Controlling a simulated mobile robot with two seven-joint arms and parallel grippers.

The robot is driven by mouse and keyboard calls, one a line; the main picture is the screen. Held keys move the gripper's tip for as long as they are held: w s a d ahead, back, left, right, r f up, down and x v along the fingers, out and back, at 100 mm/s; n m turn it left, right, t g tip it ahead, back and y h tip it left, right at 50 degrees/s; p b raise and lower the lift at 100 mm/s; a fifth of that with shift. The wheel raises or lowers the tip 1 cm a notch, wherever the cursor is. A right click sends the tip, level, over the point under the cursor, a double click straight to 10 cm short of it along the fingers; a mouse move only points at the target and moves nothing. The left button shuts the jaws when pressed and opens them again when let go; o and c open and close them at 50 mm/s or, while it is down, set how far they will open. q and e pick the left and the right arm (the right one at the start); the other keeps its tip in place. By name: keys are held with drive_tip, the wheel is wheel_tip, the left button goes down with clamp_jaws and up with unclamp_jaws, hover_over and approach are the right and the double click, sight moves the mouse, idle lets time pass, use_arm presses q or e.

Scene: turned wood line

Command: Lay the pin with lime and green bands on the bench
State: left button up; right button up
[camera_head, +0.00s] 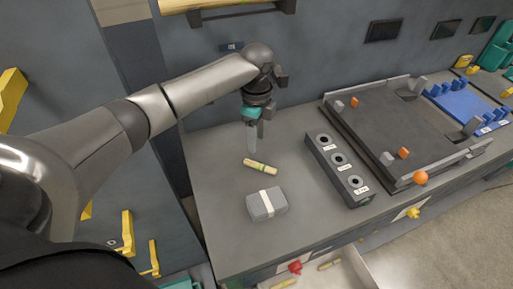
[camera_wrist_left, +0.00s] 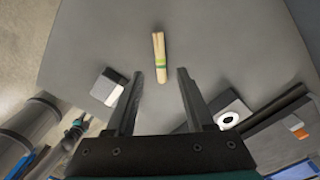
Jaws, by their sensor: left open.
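A pale wooden pin (camera_head: 260,165) with lime and green bands lies on its side on the grey bench (camera_head: 222,160). My left gripper (camera_head: 252,150) points down over the bench just behind the pin, at a height I cannot judge exactly. In the left wrist view the gripper's two fingers (camera_wrist_left: 160,74) are apart, with nothing held between them. The pin's banded end shows in the gap between the fingertips. My right gripper is not in view.
A grey block with a white band (camera_head: 262,207) sits in front of the pin. A dark block with several round holes (camera_head: 325,158) stands to the right, beside a large dark tray (camera_head: 385,125). An open drawer (camera_head: 345,276) below holds more pins. The bench's left front is clear.

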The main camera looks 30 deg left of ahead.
use_arm(q)
wheel_tip(320, 180, up, 3)
drive_tip(key=shift+f, duration=0.15)
drive_tip(key=shift+f, duration=0.1)
idle(0.5)
